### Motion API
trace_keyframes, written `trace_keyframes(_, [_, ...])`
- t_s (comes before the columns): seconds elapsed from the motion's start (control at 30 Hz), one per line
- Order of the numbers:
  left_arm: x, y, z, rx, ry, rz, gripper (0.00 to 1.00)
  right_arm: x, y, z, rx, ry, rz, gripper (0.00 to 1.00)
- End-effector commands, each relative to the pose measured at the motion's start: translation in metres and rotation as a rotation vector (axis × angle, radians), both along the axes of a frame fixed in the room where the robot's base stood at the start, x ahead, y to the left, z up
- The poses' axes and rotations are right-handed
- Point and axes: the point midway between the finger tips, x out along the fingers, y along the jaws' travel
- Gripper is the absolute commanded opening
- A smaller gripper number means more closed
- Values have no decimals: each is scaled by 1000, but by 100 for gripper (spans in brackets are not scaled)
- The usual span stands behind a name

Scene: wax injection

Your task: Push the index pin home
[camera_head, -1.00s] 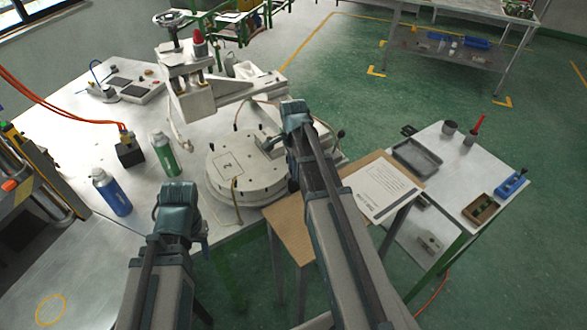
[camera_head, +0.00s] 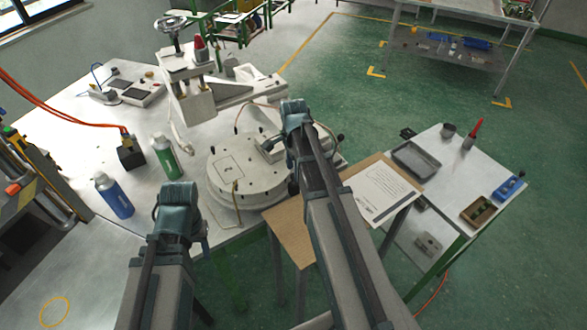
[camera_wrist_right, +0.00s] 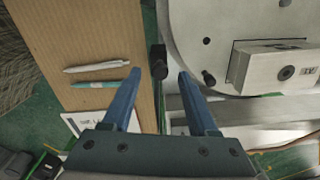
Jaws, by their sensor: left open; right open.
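The round white turntable (camera_head: 245,170) stands at the table's edge; it also shows at the upper right of the right wrist view (camera_wrist_right: 200,25). A black knob (camera_wrist_right: 158,60), likely the index pin, shows at the rim beside the turntable. My right gripper (camera_wrist_right: 158,78) is open, with its blue fingers on either side of the knob's near end; contact cannot be told. In the head view my right arm hides its fingertips. My left gripper (camera_head: 178,212) is left of the turntable's front, pointing down, its fingertips largely hidden.
A small black peg (camera_wrist_right: 208,78) and a metal block (camera_wrist_right: 275,65) sit on the turntable. A brown board (camera_wrist_right: 90,50) with two pens lies left of my right gripper. A green bottle (camera_head: 167,158) and blue bottle (camera_head: 114,196) stand left. The injection press (camera_head: 190,85) stands behind.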

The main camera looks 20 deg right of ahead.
Motion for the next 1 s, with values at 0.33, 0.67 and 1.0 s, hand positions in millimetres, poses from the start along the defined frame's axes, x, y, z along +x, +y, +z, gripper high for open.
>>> trace_keyframes(0.33, [0,0,58,-2,0,10,50,0,0,58,0,0,0,59])
trace_keyframes(0.67, [0,0,106,-2,2,11,50,0,0,106,0,0,0,59])
trace_keyframes(1.0, [-1,0,120,-2,3,8,50,0,0,120,0,0,0,59])
